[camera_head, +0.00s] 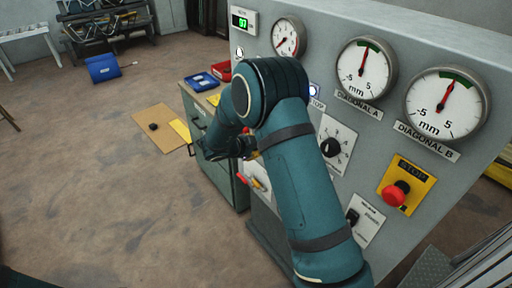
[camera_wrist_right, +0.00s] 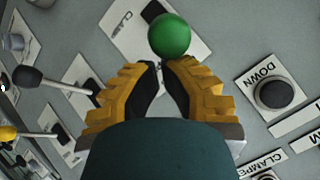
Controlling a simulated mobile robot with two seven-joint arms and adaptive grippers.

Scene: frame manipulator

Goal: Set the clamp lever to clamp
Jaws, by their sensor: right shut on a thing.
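The clamp lever shows in the wrist view as a green ball knob (camera_wrist_right: 169,35) in front of a white plate (camera_wrist_right: 128,22) lettered CLAMP. My right gripper (camera_wrist_right: 163,68) has its two yellow-padded fingers closed in at the base of the ball. It is shut on the lever; the shaft is mostly hidden between the fingers. The lever's exact setting cannot be told. In the head view my right arm hides the lever, and only a little yellow of the gripper shows. My left gripper is not in view.
Beside it on the panel are a black-knobbed lever (camera_wrist_right: 27,78), a yellow-knobbed lever (camera_wrist_right: 9,133) and a black DOWN button (camera_wrist_right: 273,93). The head view shows dials, a red stop button (camera_head: 396,194) and a cabinet (camera_head: 215,165) left of the panel. Open floor lies left.

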